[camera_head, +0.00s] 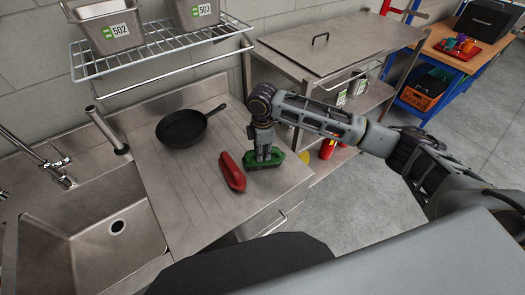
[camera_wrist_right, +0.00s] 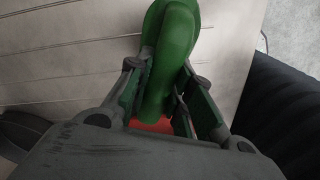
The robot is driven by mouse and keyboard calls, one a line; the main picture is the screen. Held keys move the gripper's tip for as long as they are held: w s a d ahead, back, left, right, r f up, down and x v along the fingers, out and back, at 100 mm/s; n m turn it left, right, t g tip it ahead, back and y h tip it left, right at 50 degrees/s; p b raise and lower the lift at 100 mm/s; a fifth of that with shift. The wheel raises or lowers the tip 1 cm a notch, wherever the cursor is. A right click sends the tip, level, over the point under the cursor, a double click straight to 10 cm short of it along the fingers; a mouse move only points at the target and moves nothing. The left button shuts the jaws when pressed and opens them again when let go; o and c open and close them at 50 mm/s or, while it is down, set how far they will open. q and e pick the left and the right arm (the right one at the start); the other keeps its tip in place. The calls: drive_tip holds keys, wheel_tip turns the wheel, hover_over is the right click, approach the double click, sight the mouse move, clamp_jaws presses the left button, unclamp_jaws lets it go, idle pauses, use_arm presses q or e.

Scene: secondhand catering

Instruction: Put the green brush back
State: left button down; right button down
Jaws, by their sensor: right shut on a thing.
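The green brush (camera_head: 264,161) is at the right end of the steel drainboard, at its surface. My right gripper (camera_head: 263,156) reaches down onto it from above and is shut on it. In the right wrist view the green brush (camera_wrist_right: 171,50) runs between the two fingers of the right gripper (camera_wrist_right: 160,95). A red brush-like object (camera_head: 231,171) lies on the drainboard just left of the green brush. A patch of red shows under the green brush in the wrist view. My left gripper is out of view.
A black frying pan (camera_head: 184,128) sits further back on the drainboard (camera_head: 190,200). A sink (camera_head: 90,235) with a tap is at the left. A wire shelf (camera_head: 160,50) with steel containers hangs above. A steel table (camera_head: 330,45) stands behind my right arm.

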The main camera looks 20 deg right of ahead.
drive_tip(key=shift+f, duration=0.1)
drive_tip(key=c, duration=1.3)
unclamp_jaws()
wheel_tip(320, 180, up, 12)
drive_tip(key=shift+r+b, duration=0.15)
drive_tip(key=shift+b, duration=0.45)
